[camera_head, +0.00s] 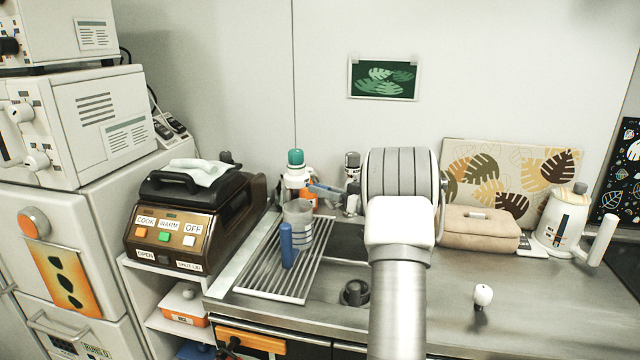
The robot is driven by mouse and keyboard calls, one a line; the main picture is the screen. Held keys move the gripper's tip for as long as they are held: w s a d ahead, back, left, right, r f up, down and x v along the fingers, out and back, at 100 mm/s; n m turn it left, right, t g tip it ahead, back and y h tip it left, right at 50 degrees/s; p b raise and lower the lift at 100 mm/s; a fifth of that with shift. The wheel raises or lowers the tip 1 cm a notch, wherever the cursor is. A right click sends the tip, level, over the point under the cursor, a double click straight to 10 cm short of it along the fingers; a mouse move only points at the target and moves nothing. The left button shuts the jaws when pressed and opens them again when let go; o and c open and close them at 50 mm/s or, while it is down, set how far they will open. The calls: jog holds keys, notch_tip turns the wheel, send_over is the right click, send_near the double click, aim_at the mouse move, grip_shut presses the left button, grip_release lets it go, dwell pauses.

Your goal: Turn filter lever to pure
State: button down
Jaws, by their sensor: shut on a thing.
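My arm rises from the bottom edge at centre right and reaches over the sink toward the back wall. Its wide grey wrist joint hides what lies behind it, and my gripper does not show. To its left, a filter tap (352,165) with a dark top stands at the back of the sink. A small blue and grey part (324,189) sticks out to the left near the tap. I cannot tell whether this is the filter lever or which setting it points to. Any contact between my gripper and the lever is hidden.
A drying rack (270,284) holds a grey cup (298,214) and a blue-handled item (288,244). Bottles (296,182) stand behind. At right are a patterned board (462,160), a beige case (476,228) and a white kettle (562,220). The right front counter is mostly clear around a small white knob (483,295).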

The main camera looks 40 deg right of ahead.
jog(key=shift+d+y, duration=0.15)
jog(key=shift+y, duration=0.25)
jog(key=c, duration=0.7)
grip_release()
jog(key=v, duration=1.1)
jog(key=p+v, duration=0.1)
jog(key=v, duration=0.5)
jog(key=shift+s+d+r, duration=0.1)
jog(key=shift+s+r, duration=0.05)
jog(key=shift+r, duration=0.1)
